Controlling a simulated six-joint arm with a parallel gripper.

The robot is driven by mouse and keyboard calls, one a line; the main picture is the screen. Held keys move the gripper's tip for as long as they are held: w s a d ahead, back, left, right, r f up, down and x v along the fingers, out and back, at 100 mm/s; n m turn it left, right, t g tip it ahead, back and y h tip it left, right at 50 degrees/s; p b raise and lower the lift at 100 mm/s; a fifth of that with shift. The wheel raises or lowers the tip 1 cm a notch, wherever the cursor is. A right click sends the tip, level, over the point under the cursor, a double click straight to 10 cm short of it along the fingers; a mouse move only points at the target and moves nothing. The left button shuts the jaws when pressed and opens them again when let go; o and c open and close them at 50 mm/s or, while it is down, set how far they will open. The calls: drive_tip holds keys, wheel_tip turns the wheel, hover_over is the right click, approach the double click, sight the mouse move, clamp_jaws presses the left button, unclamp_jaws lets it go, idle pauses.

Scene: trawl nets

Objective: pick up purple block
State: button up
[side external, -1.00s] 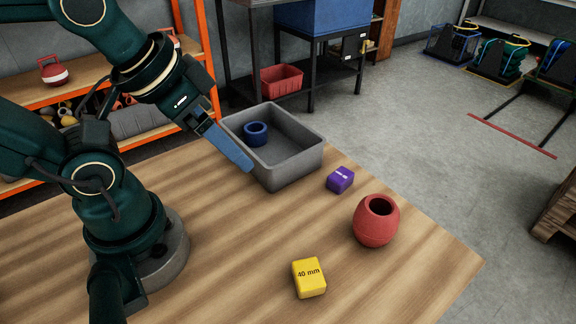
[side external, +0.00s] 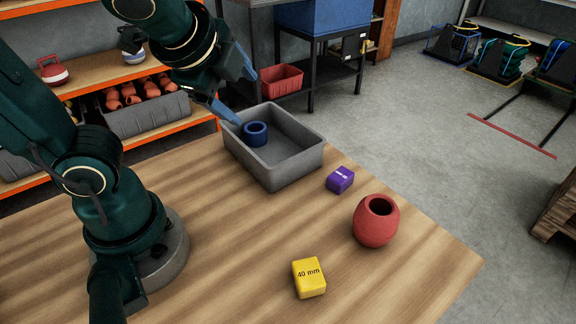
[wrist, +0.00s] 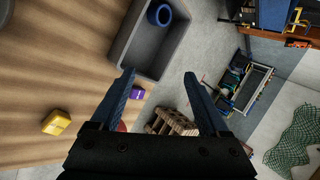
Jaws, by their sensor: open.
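The purple block (side external: 340,180) sits on the wooden table just right of the grey bin in the side view. In the wrist view the purple block (wrist: 138,93) shows beside the left finger, partly hidden by it. My gripper (side external: 245,98) is raised over the back left part of the bin, away from the block. Its two blue fingers are spread apart with nothing between them, as the wrist view also shows (wrist: 158,78).
The grey bin (side external: 295,172) holds a blue ring (side external: 256,134). A red barrel-shaped pot (side external: 376,222) stands right of and nearer than the purple block. A yellow block (side external: 309,278) marked "40 mm" lies near the front. The table (side external: 230,260) between them is clear.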

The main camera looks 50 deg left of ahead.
drive_tip(key=w+d+r+m+t, duration=0.15)
drive_tip(key=w+m+t, duration=0.25)
drive_tip(key=w+m, duration=0.55)
drive_tip(key=m+t+h, duration=0.2)
drive_tip(key=m+t, duration=0.1)
drive_tip(key=m, duration=1.1)
hover_over(338, 177)
drive_tip(key=s, duration=0.4)
drive_tip(key=shift+n, duration=0.45)
drive_tip(key=f, duration=1.9)
drive_tip(key=shift+w+d, duration=0.1)
drive_tip(key=shift+d, duration=0.25)
drive_tip(key=shift+w+a+f, duration=0.1)
drive_tip(key=shift+w+f, duration=0.15)
drive_tip(key=shift+f, duration=0.05)
drive_tip(key=shift+x, duration=2.25)
drive_tip(key=c, duration=1.2)
clamp_jaws()
drive_tip(key=shift+r, duration=0.15)
